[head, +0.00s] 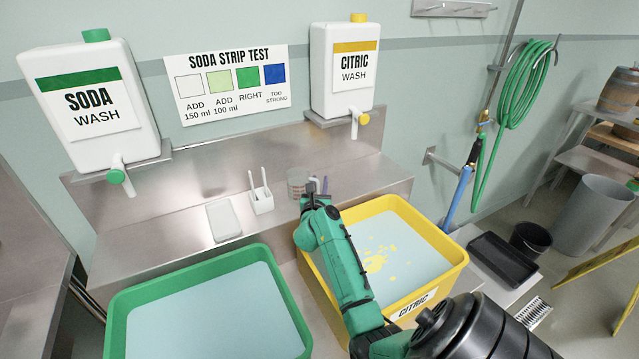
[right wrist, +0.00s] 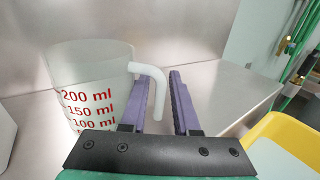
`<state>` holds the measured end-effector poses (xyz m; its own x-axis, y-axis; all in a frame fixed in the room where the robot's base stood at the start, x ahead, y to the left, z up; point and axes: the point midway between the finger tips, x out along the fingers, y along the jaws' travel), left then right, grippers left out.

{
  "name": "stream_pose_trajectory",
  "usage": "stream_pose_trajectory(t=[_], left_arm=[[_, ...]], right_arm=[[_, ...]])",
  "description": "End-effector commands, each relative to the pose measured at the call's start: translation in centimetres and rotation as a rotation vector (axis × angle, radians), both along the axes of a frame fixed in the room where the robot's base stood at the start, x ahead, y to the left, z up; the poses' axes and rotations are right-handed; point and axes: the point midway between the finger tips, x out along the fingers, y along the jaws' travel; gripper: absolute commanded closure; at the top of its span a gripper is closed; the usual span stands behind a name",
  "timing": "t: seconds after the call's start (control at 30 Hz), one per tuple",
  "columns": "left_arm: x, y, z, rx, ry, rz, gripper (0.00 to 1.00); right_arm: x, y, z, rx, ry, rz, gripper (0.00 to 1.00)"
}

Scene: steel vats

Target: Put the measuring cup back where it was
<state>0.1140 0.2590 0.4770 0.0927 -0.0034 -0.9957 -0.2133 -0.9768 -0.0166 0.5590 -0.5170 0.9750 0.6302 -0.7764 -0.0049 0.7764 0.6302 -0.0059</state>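The clear measuring cup (head: 297,181) stands upright on the steel ledge behind the vats, right of the small white holder. In the right wrist view the cup (right wrist: 88,75) shows red marks for 200, 150 and 100 ml and a white handle on its right. My right gripper (right wrist: 158,95) is open, with its two purple fingers either side of the handle. A gap shows between the handle and the right finger. In the head view my right gripper (head: 318,186) is small and partly hidden by its own green arm. My left gripper is not in view.
A white holder with sticks (head: 261,202) and a pale flat box (head: 223,220) sit left on the ledge. The green vat (head: 125,310) and yellow citric vat (head: 452,262) stand in front. Soda jug (head: 88,100) and citric jug (head: 342,75) stand above.

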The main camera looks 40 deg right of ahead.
Motion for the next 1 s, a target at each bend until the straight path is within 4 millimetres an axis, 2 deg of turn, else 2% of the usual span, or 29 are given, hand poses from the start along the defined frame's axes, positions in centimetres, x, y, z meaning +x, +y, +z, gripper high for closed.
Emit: stream_pose_trajectory(t=[0.3,0.4,0.57,1.0], left_arm=[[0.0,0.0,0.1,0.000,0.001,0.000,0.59],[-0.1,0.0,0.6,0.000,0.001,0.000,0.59],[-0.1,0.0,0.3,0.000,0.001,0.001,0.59],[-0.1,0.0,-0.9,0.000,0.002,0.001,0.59]], right_arm=[[0.0,0.0,0.1,-0.001,-0.001,0.001,0.59],[0.0,0.0,0.8,-0.002,0.000,0.001,0.59],[-1.5,1.9,0.4,0.000,0.001,0.002,0.59],[-7.0,8.7,0.3,0.001,0.000,0.002,0.59]])
